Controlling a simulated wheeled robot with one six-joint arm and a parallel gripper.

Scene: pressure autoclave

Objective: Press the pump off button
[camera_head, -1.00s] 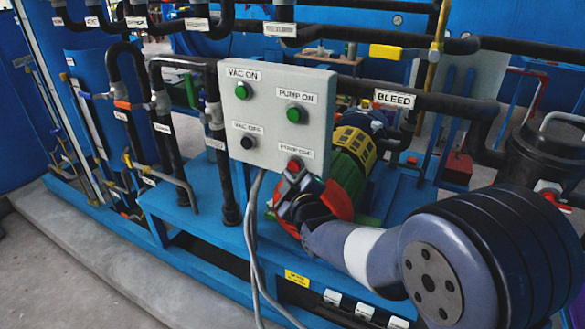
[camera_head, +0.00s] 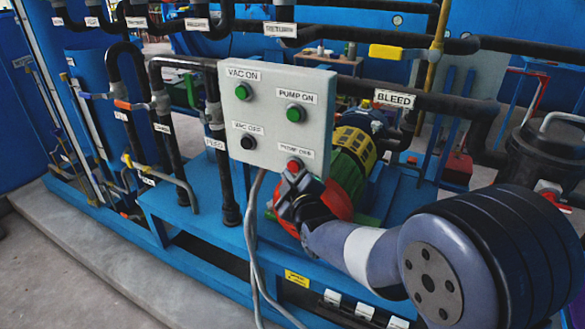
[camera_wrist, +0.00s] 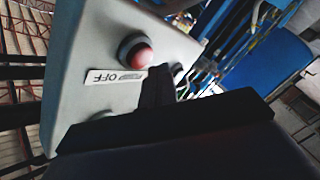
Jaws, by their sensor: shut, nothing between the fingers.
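The pump off button is a red button (camera_head: 294,165) under the "PUMP OFF" label, at the lower right of the grey control box (camera_head: 222,135). My gripper (camera_head: 290,174) is shut and empty, with its tip just below the button in the head view. In the wrist view the red button (camera_wrist: 136,52) shows in a dark ring, with its upside-down "OFF" label (camera_wrist: 115,77) below it. The shut fingers (camera_wrist: 158,82) are to the lower right of the button there. I cannot tell whether the fingertips touch the box or the button.
The green pump on button (camera_head: 295,114) is above the red one. The black vac off button (camera_head: 248,142) and green vac on button (camera_head: 242,92) are on the left of the box. Grey cables (camera_head: 252,240) hang below, and a red and green pump (camera_head: 345,175) stands behind.

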